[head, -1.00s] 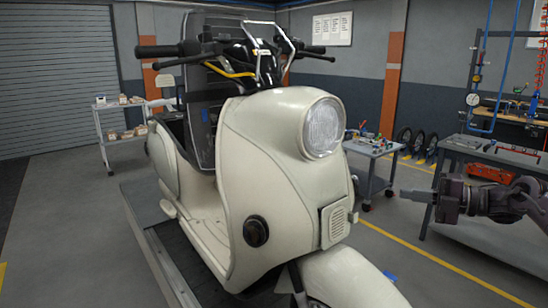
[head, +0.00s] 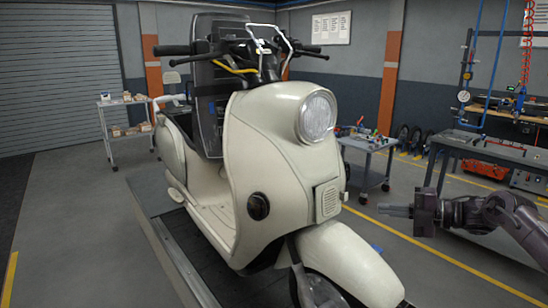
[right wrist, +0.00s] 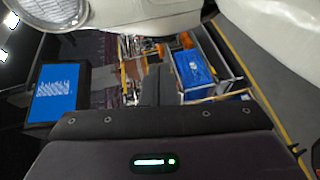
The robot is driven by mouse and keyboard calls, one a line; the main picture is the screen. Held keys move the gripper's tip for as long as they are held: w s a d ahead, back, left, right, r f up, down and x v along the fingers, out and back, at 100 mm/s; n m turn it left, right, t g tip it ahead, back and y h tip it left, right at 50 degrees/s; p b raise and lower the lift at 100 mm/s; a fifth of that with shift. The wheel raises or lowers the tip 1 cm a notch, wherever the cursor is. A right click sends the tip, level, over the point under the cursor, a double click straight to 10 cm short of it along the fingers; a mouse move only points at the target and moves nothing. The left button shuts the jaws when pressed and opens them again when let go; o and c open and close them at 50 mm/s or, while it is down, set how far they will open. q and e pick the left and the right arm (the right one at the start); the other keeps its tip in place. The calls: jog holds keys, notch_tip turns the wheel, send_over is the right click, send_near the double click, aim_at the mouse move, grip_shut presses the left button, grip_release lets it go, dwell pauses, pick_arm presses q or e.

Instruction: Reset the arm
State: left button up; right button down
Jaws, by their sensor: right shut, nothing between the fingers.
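My right gripper (head: 382,210) comes in from the right in the head view, its fingers pointing left. It is shut and empty. It stands in the air, to the right of the front fender and apart from the scooter in the picture. The cream scooter (head: 275,165) stands upright on a dark platform. Its front panel and round headlight (head: 317,117) face me. In the right wrist view, the gripper's dark housing fills the bottom and the fingers cannot be made out. My left gripper is not in view.
The platform's edge (head: 172,262) runs along the scooter's left. A grey tool table (head: 372,144) stands behind it, and a workbench (head: 490,150) stands behind my right arm. A white shelf cart (head: 128,130) is at the left. The wrist view shows a screen (right wrist: 58,93) and blue bins (right wrist: 194,70).

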jog(key=s+a+f+m+t+h, duration=0.1)
jog(key=s+a+f+m+h, duration=0.2)
jog(key=a+f, duration=0.8)
jog(key=s+a+f+m+t+h, duration=0.1)
jog(key=s+a+f+m, duration=0.2)
jog(key=s+a+f, duration=0.7)
jog(key=s+d+f+m+g+h, duration=0.1)
jog(key=s+d+m+g+h, duration=0.2)
jog(key=s+m, duration=0.5)
jog(key=s+d+f+m+g+h, duration=0.1)
jog(key=s+d+f+m+h, duration=0.1)
jog(key=s+d+m+h, duration=0.45)
jog(key=s+d+f+m+g+h, duration=0.1)
jog(key=s+d+m+g, duration=0.15)
jog(key=s+m, duration=0.7)
jog(key=s+f+n+b, duration=0.1)
jog(key=s+f, duration=0.1)
jog(key=f, duration=1.4)
jog(key=s+f+n+b, duration=0.1)
jog(key=s+f+n, duration=0.1)
jog(key=f, duration=1.5)
jog(key=s+d+f+g, duration=0.1)
jog(key=s+f, duration=0.8)
jog(key=s+d+f+g+b, duration=0.1)
jog(key=s+d+f, duration=0.1)
jog(key=s+f, duration=0.7)
jog(key=shift+s+d, duration=0.25)
jog(key=shift+s, duration=0.3)
